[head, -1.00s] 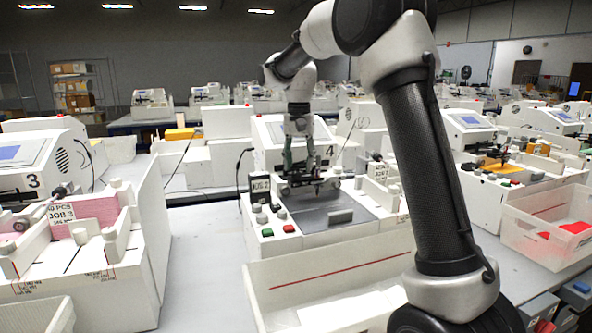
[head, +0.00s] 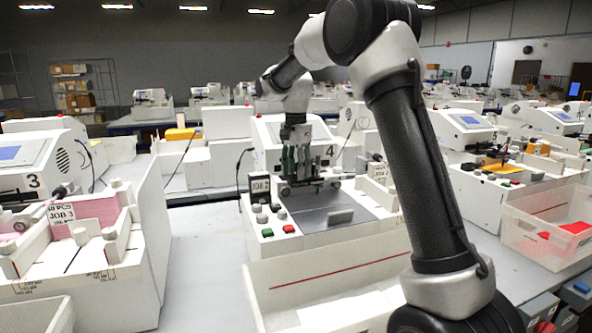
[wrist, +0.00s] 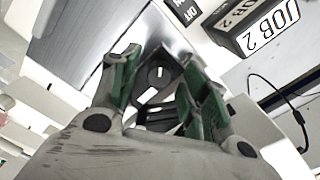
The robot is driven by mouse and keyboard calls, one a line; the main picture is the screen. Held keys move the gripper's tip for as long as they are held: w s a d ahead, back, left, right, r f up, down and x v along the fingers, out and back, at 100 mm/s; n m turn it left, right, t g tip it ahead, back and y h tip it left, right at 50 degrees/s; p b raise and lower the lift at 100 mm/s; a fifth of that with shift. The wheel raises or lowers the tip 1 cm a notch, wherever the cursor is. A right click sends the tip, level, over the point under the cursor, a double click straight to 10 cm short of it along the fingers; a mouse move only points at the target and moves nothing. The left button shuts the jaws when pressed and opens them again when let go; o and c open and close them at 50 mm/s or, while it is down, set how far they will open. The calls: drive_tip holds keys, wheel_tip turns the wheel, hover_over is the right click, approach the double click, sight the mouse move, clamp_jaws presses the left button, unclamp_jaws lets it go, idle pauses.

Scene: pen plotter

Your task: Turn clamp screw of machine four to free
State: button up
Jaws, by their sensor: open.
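Machine four (head: 265,157) is the white plotter in the middle of the head view, marked "4". My gripper (head: 298,178) points down over its pen carriage (head: 318,183). In the wrist view my gripper (wrist: 158,75) is open, its green-padded fingers apart on either side of a dark round knob (wrist: 158,76). The knob has a white pointer line and looks like the clamp screw. I cannot tell whether the fingers touch it. The fingers hide part of the carriage around it, and the knob cannot be made out in the head view.
Buttons (head: 268,232) line the machine's front left. Machine three (head: 30,165) stands to the left, across a clear grey strip of table (head: 205,250).

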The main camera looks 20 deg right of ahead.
drive_tip(key=shift+f, duration=0.1)
drive_tip(key=shift+c, duration=0.3)
clamp_jaws()
drive_tip(key=shift+n, duration=0.4)
drive_tip(key=n, duration=0.4)
drive_tip(key=shift+n, duration=0.3)
drive_tip(key=n, duration=0.4)
drive_tip(key=shift+n, duration=0.3)
drive_tip(key=n, duration=0.5)
drive_tip(key=shift+n, duration=2.5)
drive_tip(key=shift+d, duration=0.1)
